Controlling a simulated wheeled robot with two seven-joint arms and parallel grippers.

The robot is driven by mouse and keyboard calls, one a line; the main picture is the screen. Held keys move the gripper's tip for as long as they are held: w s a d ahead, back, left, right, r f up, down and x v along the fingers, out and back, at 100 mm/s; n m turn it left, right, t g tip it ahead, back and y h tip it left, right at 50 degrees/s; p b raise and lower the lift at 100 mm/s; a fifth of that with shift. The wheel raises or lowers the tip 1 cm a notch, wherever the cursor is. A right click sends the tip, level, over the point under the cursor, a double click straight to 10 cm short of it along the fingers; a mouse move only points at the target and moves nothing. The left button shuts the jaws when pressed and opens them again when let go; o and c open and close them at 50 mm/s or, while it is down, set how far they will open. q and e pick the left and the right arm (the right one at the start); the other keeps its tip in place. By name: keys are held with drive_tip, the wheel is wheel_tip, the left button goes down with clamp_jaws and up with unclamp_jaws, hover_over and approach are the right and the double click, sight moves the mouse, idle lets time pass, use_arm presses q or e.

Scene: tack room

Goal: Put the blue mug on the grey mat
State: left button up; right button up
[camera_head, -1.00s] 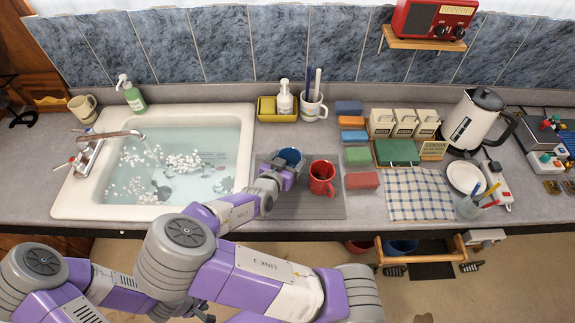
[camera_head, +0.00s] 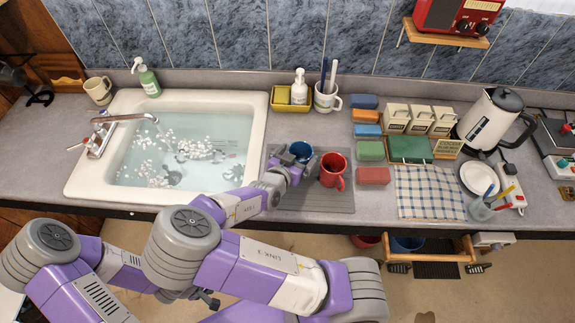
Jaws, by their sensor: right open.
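The blue mug (camera_head: 301,150) stands upright at the back part of the grey mat (camera_head: 312,200), to the right of the sink. Its lower front is partly hidden by my right gripper (camera_head: 291,165). My right gripper is open, close against the near left side of the blue mug. I cannot tell whether its fingers touch the mug. A red mug (camera_head: 332,170) stands on the right part of the same mat, close to the blue one. My left gripper is not in view.
The water-filled sink (camera_head: 258,130) is left of the mat. A yellow caddy (camera_head: 282,104) and a white mug with brushes (camera_head: 327,98) stand behind it. Coloured blocks (camera_head: 373,176) and a checked cloth (camera_head: 430,195) lie to the right. The mat's near part is clear.

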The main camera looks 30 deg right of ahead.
drive_tip(key=p+v, duration=0.4)
drive_tip(key=v, duration=0.6)
drive_tip(key=shift+s+a, duration=0.25)
drive_tip(key=shift+a, duration=0.05)
drive_tip(key=shift+r, duration=0.15)
